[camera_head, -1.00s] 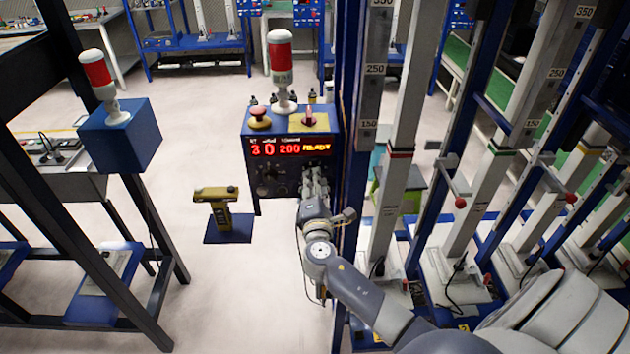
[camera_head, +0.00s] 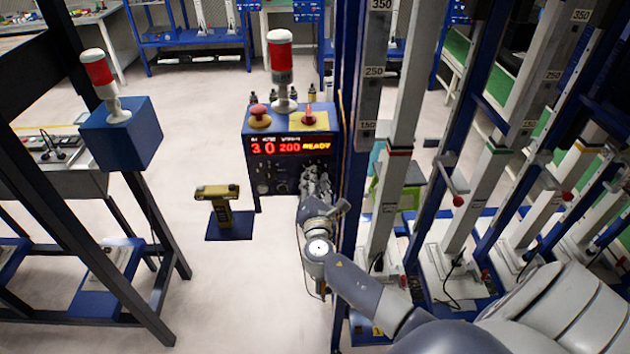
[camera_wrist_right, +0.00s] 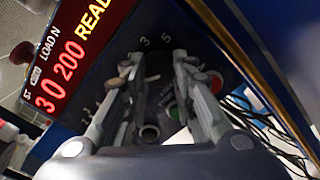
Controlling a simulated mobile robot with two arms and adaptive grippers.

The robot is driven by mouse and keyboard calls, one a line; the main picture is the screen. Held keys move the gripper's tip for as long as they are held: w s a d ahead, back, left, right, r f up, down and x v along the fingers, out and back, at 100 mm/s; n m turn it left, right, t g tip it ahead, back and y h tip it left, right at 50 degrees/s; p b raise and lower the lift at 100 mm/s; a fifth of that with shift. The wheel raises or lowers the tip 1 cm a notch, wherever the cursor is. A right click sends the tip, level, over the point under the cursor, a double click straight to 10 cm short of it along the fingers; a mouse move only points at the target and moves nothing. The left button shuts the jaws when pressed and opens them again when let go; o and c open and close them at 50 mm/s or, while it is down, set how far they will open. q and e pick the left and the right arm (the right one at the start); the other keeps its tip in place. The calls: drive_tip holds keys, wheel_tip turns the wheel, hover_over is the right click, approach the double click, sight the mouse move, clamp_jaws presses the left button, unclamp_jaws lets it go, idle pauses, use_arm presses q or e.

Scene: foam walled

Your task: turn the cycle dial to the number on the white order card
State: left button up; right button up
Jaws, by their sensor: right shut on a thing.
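The blue control box (camera_head: 247,163) stands ahead, with a red lit display (camera_head: 290,147) reading 30, 200 and READY. My right gripper (camera_head: 317,180) is at the right part of its front panel and is shut on the cycle dial, which the fingers and dark shading mostly hide. In the right wrist view the gripper's fingers (camera_wrist_right: 158,66) straddle the dial area, and the numerals 3 and 5 show on the dark panel (camera_wrist_right: 153,39) just beyond them. I cannot make out the dial's pointer or a white order card. My left gripper is not in view.
A red-and-white signal lamp (camera_head: 281,70) and a red mushroom button (camera_head: 259,116) are on the box top. A green button (camera_wrist_right: 174,111) and a red one (camera_wrist_right: 215,82) are beside the fingers. A blue post (camera_head: 350,120) stands close on the right.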

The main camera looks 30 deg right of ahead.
drive_tip(key=o, duration=1.1)
drive_tip(key=shift+c, duration=0.2)
drive_tip(key=shift+s, duration=0.1)
drive_tip(key=v, duration=1.1)
drive_tip(key=shift+s+a, duration=0.15)
drive_tip(key=shift+s, duration=0.2)
